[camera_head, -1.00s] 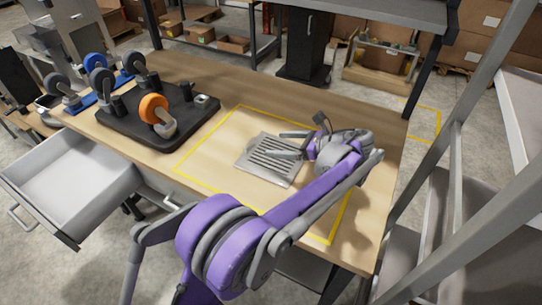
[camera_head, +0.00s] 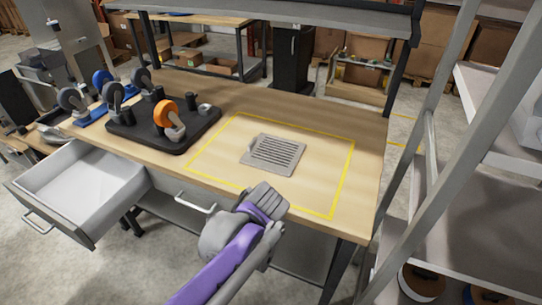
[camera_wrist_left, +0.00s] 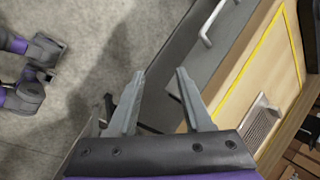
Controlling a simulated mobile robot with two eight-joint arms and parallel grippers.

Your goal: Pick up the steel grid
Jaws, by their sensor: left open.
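The steel grid (camera_head: 274,151), a flat grey slotted plate, lies inside the yellow outline on the wooden table. It also shows at the right of the left wrist view (camera_wrist_left: 262,122). My left gripper (camera_head: 266,197) is at the table's front edge, in front of the grid and apart from it. In the left wrist view its two fingers (camera_wrist_left: 160,74) are spread with nothing between them. The finger shape is hard to read in the head view. My right gripper cannot be made out.
A black tray (camera_head: 133,137) with casters, one with an orange wheel (camera_head: 166,113), stands left of the outline. An open drawer (camera_head: 120,190) juts out at the front left. A drawer handle (camera_head: 196,204) sits below the front edge. Metal shelving (camera_head: 470,190) stands on the right.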

